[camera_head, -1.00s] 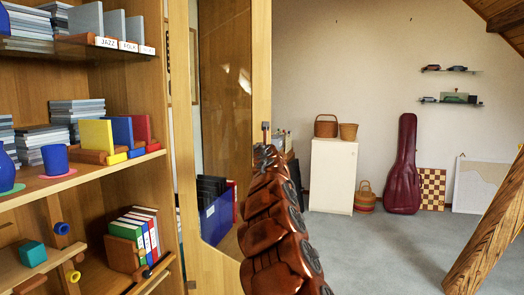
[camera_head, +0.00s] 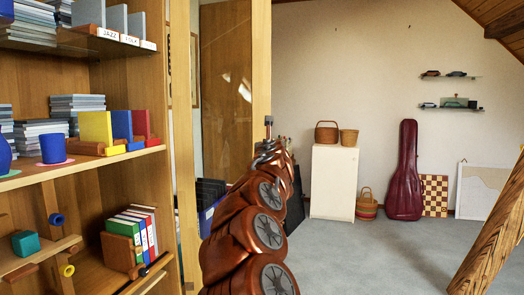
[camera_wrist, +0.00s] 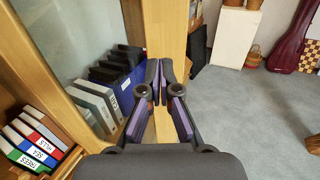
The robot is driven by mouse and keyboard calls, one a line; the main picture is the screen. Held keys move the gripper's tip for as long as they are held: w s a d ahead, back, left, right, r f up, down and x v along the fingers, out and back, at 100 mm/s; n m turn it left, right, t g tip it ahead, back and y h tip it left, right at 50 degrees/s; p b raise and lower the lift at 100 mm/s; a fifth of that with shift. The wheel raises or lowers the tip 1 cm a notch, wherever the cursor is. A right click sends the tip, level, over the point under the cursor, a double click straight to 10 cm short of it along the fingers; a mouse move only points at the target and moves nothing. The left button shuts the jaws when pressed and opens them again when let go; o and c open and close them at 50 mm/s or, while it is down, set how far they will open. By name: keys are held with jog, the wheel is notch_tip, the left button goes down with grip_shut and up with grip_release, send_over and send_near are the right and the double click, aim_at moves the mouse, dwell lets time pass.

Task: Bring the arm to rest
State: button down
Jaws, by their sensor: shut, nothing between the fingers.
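My gripper (camera_head: 268,122) shows as a small dark tip at the top of my copper-brown arm in the head view, in front of the wooden post. In the wrist view my gripper (camera_wrist: 160,66) has its two dark fingers with purple pads drawn together at the tips. Nothing is between them. The fingers hang in front of the pale wooden post and the grey floor, apart from the shelves. In the head view my arm rises from the lower middle and hides part of the doorway and floor behind it.
A shelf unit (camera_head: 92,170) with books, blocks and a blue cup (camera_head: 53,148) stands close on the left. A slanted timber brace (camera_head: 492,235) is at the right. A white cabinet (camera_head: 333,182) and a dark red instrument case (camera_head: 405,170) stand at the back. The carpet (camera_head: 380,255) between is clear.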

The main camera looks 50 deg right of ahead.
jog(key=shift+b+v, duration=0.45)
jog(key=shift+v, duration=1.4)
jog(key=shift+a+r, duration=0.1)
